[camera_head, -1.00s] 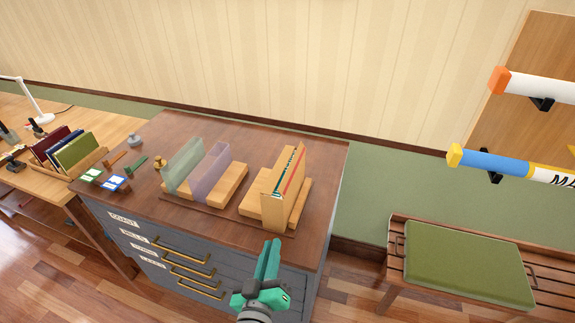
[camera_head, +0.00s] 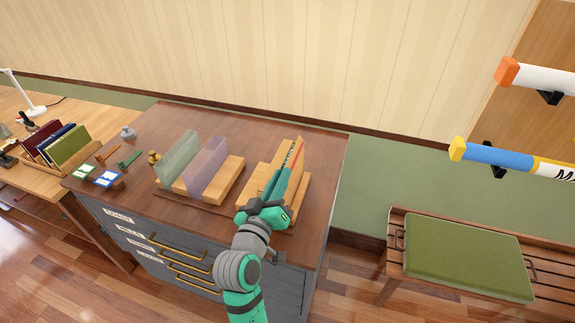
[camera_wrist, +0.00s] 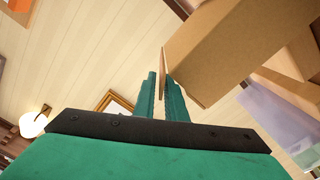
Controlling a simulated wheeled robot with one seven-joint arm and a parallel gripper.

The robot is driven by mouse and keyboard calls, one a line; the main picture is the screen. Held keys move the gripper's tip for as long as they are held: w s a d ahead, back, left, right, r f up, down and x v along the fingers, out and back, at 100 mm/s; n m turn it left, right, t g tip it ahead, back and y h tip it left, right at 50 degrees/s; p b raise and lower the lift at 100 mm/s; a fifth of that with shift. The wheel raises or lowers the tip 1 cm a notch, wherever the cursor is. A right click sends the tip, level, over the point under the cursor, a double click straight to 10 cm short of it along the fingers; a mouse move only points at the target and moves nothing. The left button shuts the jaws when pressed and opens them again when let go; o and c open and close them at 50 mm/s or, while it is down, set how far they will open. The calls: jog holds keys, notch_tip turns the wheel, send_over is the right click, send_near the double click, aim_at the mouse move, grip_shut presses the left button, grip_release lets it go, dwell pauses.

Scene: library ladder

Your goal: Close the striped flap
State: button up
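The tan box file (camera_head: 289,152) stands upright on a wooden block on the cabinet. A red stripe shows on its striped flap (camera_head: 293,158); my gripper hides the lower part. My gripper (camera_head: 275,182) is at the near side of the box file in the head view. In the wrist view the teal fingers (camera_wrist: 160,88) are a small gap apart. The thin tan edge of a panel (camera_wrist: 163,65), seemingly the flap, stands in line with the gap, close to the right finger. The box file's broad side (camera_wrist: 220,50) is just right of the fingers. I cannot see firm contact on both sides.
Green and purple translucent panels (camera_head: 206,166) stand on a wooden block to the left. Small cards, stamps and a brass piece lie further left on the cabinet top (camera_head: 190,118). A bench with a green cushion (camera_head: 465,255) is at the right.

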jog(key=shift+x, duration=2.45)
jog(key=shift+a, duration=0.1)
grip_shut()
jog(key=shift+a+f+n, duration=0.1)
jog(key=shift+n, duration=0.6)
grip_release()
jog(key=v, duration=1)
jog(key=shift+s, duration=0.4)
